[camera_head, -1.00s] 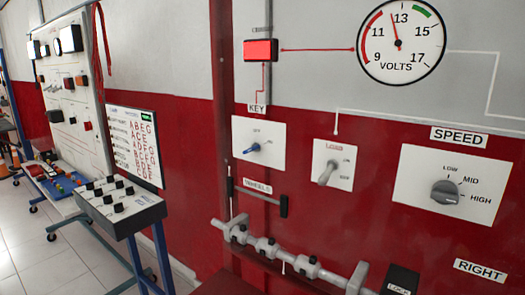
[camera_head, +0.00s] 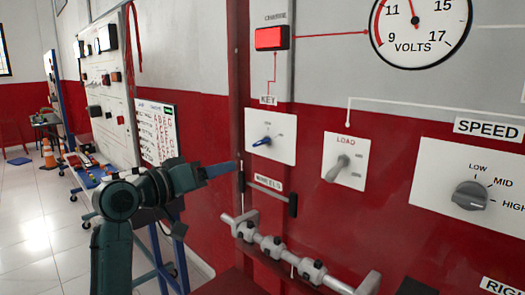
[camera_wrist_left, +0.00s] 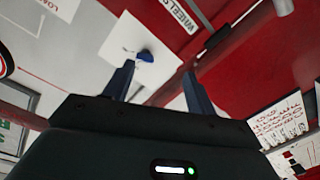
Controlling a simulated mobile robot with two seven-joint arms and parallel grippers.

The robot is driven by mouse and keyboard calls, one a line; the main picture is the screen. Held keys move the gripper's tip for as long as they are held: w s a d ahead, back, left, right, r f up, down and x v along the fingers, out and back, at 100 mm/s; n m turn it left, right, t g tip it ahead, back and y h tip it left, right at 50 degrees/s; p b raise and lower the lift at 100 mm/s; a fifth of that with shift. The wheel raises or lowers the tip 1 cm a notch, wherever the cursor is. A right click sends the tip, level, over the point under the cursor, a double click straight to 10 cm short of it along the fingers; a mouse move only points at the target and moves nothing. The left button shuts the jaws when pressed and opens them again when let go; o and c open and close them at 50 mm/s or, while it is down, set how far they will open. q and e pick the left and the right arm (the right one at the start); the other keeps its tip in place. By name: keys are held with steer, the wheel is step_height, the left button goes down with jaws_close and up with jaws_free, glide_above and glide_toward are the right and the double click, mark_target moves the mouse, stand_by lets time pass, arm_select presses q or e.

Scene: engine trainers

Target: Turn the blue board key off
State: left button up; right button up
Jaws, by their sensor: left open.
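The blue key (camera_head: 262,141) is a small blue lever on a white plate (camera_head: 284,128) under the KEY label on the red wall board. My left gripper (camera_head: 234,166) has come in from the left, and its fingers are left of and a little below the key, apart from it in the picture. In the left wrist view the blue key (camera_wrist_left: 146,56) shows ahead, between the two spread fingers of my open left gripper (camera_wrist_left: 158,72). The exact distance to the key is hard to tell. My right gripper is not in view.
The LOAD switch (camera_head: 340,167) and SPEED dial (camera_head: 471,195) are to the right of the key. A black WHEELS bar (camera_head: 270,190) and a grey pipe assembly (camera_head: 275,249) stick out below. A red indicator (camera_head: 271,38) and volt meter (camera_head: 418,28) are above.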

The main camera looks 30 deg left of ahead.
mark_target(256, 144)
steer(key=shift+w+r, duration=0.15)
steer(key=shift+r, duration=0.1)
arm_select(q)
steer(key=shift+h, duration=0.4)
steer(key=w+d+r, duration=0.1)
steer(key=w, duration=0.2)
steer(key=w+d+r+p, duration=0.1)
steer(key=w, duration=0.2)
steer(key=w+d+r+p, duration=0.1)
steer(key=w, duration=0.3)
steer(key=shift+w+d+r, duration=0.1)
steer(key=shift+d+r, duration=0.15)
steer(key=shift+r, duration=0.05)
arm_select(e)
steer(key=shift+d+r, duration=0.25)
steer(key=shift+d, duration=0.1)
arm_select(q)
steer(key=shift+w+d, duration=0.2)
steer(key=shift+w, duration=0.3)
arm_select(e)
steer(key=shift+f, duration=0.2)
arm_select(q)
steer(key=shift+c, duration=0.6)
